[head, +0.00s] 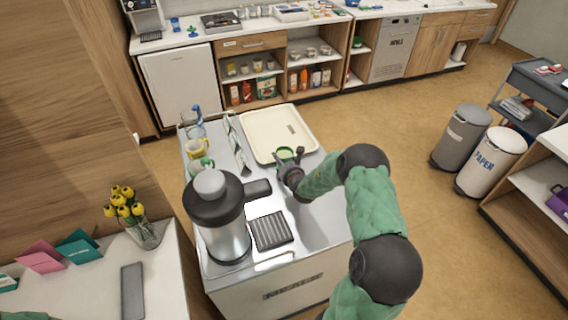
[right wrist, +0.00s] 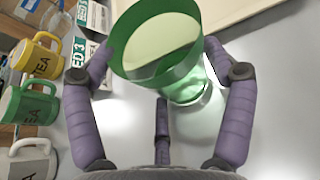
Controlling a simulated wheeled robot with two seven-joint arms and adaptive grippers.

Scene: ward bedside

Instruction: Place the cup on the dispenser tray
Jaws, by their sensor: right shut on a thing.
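A green, partly see-through cup (head: 285,153) is in my right gripper (head: 289,168), over the metal cart top just in front of the cream tray. In the right wrist view the cup (right wrist: 155,45) sits between the fingers of my right gripper (right wrist: 160,70), its open rim facing the camera. I cannot tell whether its base touches the cart. The large silver-and-black dispenser (head: 223,225) stands at the cart's near left, its dark spout pointing right. The dark ribbed dispenser tray (head: 271,231) lies below and right of the spout, with nothing on it. My left gripper is not in view.
A cream tray (head: 263,132) lies at the cart's back. Yellow (head: 197,149) and green (head: 200,168) mugs line the left edge; a white mug (right wrist: 32,158) shows in the right wrist view. An upright boxed row (head: 237,147) stands between mugs and cream tray. The cart top right of the ribbed tray is clear.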

